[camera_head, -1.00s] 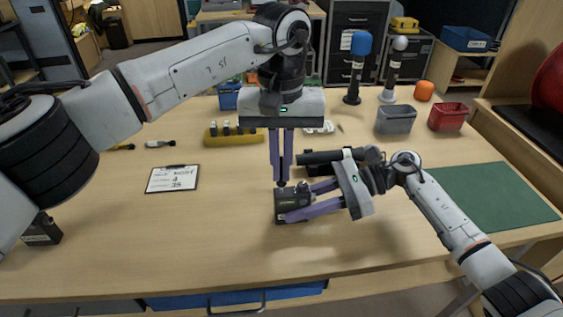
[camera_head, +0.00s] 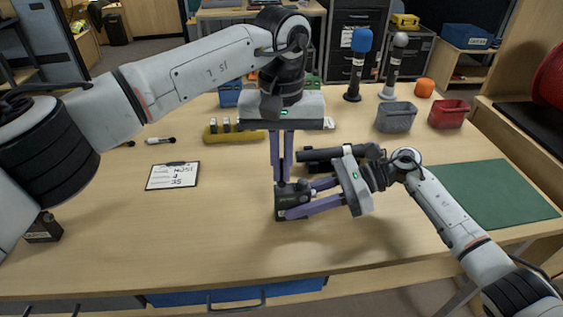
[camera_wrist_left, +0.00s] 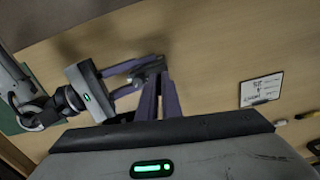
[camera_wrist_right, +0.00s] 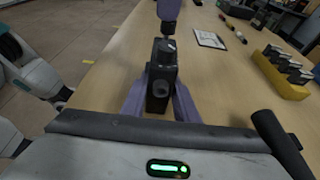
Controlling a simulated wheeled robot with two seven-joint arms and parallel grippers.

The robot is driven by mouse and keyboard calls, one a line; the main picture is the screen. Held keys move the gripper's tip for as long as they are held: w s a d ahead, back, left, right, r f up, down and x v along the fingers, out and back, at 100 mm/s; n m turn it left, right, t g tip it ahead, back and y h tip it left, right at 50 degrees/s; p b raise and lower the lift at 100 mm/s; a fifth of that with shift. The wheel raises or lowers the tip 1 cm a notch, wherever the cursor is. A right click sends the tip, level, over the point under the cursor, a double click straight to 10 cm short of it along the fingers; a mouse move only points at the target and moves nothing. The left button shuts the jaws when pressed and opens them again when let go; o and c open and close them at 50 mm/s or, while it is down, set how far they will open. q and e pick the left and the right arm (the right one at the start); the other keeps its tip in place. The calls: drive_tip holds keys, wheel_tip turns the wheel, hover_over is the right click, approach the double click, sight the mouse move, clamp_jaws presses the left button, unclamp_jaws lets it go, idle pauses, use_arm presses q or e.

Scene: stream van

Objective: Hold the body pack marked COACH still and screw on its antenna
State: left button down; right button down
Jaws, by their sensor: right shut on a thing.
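The dark body pack (camera_head: 291,206) stands on the table near the middle; its marking is too small to read. My right gripper (camera_head: 298,202) is shut on it from the right. The right wrist view shows the pack (camera_wrist_right: 160,80) upright between the fingers. My left gripper (camera_head: 281,180) points straight down, its fingertips at the pack's top. Its fingers are close together with a narrow gap. A small dark piece (camera_wrist_right: 168,27) shows between its tip and the pack; I cannot tell whether this is the antenna. The tips are partly hidden in the left wrist view.
A second dark pack (camera_head: 42,228) stands at the table's left. A clipboard (camera_head: 172,176), a yellow holder (camera_head: 235,135) and a dark cylinder (camera_head: 325,155) lie around the grippers. Grey (camera_head: 395,118) and red (camera_head: 447,114) bins stand back right. The front of the table is clear.

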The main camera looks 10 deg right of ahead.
use_arm(q)
drive_tip(key=shift+f, duration=0.45)
idle(2.5)
drive_tip(key=m, duration=0.4)
drive_tip(key=shift+a, duration=0.1)
drive_tip(key=m, duration=0.4)
drive_tip(key=c, duration=2)
unclamp_jaws()
drive_tip(key=shift+c, duration=0.2)
drive_tip(key=n, duration=0.4)
